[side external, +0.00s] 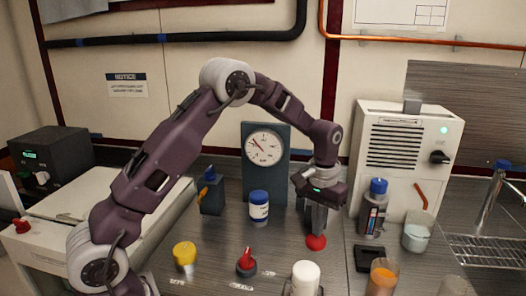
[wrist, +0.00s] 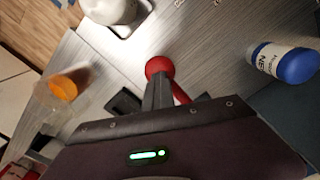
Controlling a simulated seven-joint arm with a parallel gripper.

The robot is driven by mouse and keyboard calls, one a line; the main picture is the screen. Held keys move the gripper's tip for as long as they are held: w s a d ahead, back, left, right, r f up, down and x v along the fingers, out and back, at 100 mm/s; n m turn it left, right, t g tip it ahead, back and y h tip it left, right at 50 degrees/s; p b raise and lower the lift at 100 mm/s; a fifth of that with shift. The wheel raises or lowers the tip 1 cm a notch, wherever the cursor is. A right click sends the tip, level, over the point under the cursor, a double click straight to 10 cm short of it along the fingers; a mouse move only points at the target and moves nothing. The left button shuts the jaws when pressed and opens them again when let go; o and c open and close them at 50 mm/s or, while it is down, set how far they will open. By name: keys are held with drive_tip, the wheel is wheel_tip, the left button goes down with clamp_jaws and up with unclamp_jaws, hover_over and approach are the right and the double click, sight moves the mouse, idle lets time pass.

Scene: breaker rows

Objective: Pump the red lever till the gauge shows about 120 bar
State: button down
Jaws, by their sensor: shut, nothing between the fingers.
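The red lever shows as a red ball knob (side external: 316,242) low on the counter, right below my gripper (side external: 318,230). In the wrist view the red knob (wrist: 158,67) sits at the fingertips, and its red rod (wrist: 182,97) runs back beside the fingers. My gripper is shut with nothing between its fingers, pointing down; its tips are at or touching the knob. The rest of the lever and its base are hidden by my gripper. The round white gauge (side external: 264,148) stands on a dark panel behind; its needle points to the upper left, but its numbers are too small to read.
A white bottle with a blue cap (side external: 259,208) stands left of my gripper. A blue-capped bottle (side external: 373,208) and a grey-white machine (side external: 408,150) stand to the right. In front are a red knob (side external: 246,264), a yellow-topped object (side external: 184,254), a white cylinder (side external: 305,277) and an orange-filled cup (side external: 383,280).

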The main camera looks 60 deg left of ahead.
drive_tip(key=shift+a+f, duration=0.2)
drive_tip(key=shift+f, duration=0.3)
wheel_tip(320, 180, up, 8)
drive_tip(key=shift+d, duration=0.15)
idle(0.3)
idle(0.7)
drive_tip(key=shift+a+f, duration=0.2)
drive_tip(key=shift+f, duration=3.8)
wheel_tip(320, 180, up, 8)
drive_tip(key=shift+d, duration=0.2)
